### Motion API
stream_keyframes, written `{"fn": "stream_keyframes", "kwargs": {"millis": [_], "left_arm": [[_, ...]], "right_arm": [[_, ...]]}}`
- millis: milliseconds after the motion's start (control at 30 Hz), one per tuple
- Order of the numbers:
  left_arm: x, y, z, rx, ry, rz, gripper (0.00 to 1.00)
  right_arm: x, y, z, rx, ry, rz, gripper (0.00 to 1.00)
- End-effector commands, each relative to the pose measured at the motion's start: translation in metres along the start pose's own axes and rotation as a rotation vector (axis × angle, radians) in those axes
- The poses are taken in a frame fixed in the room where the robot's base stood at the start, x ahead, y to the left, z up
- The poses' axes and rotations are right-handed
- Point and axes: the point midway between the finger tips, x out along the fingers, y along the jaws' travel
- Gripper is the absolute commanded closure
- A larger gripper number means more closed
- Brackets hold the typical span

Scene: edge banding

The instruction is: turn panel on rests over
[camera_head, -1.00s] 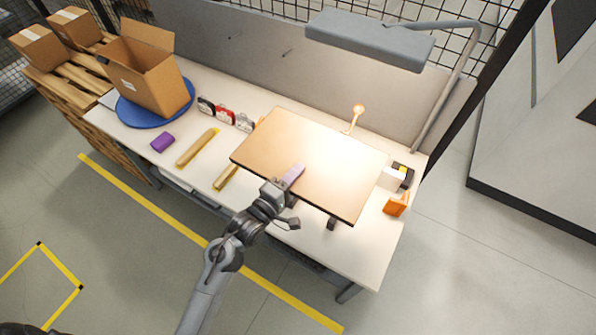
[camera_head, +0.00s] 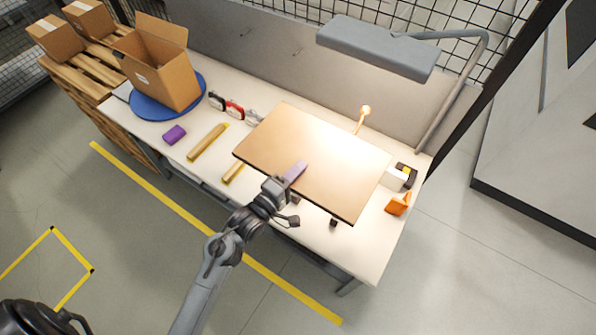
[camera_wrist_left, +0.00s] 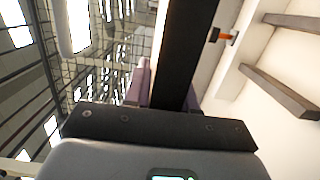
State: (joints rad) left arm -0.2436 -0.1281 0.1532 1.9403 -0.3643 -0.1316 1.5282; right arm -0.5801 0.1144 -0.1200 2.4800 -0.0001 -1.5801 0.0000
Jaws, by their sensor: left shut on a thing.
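The panel (camera_head: 320,155) is a tan board with a dark edge, above the right half of the white table. My left gripper (camera_head: 293,173) is shut on its front edge, with one lilac finger on the upper face. In the left wrist view the panel (camera_wrist_left: 187,50) shows edge-on as a dark band beside the lilac finger (camera_wrist_left: 144,82). Two bar-like rests (camera_wrist_left: 280,90) lie on the table there, with a visible gap between them and the panel. In the head view the panel hides most of the rests; a dark rest end (camera_head: 334,222) shows below its front edge. My right gripper is not in view.
A lamp (camera_head: 375,47) overhangs the back. An orange block (camera_head: 398,204) and small boxes stand right of the panel. Yellowish strips (camera_head: 208,142), a purple block (camera_head: 174,134), tape-like items (camera_head: 234,108) and an open carton (camera_head: 158,70) on a blue disc (camera_head: 143,108) are left.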

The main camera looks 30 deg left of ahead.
Motion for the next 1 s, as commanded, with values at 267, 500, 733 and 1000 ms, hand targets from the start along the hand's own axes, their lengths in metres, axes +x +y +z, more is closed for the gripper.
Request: {"fn": "stream_keyframes", "kwargs": {"millis": [267, 500, 733, 1000], "left_arm": [[0.001, 0.006, 0.0, 0.189, -0.001, 0.011, 1.0], [0.001, 0.006, 0.0, 0.447, 0.0, 0.012, 1.0], [0.001, 0.005, 0.0, 0.528, 0.003, 0.012, 1.0], [0.001, 0.005, 0.0, 0.538, 0.002, 0.012, 1.0]], "right_arm": [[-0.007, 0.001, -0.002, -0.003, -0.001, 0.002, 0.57], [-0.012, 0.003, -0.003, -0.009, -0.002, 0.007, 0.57], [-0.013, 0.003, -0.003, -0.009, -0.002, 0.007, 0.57], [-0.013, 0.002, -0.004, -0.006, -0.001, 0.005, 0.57]]}}
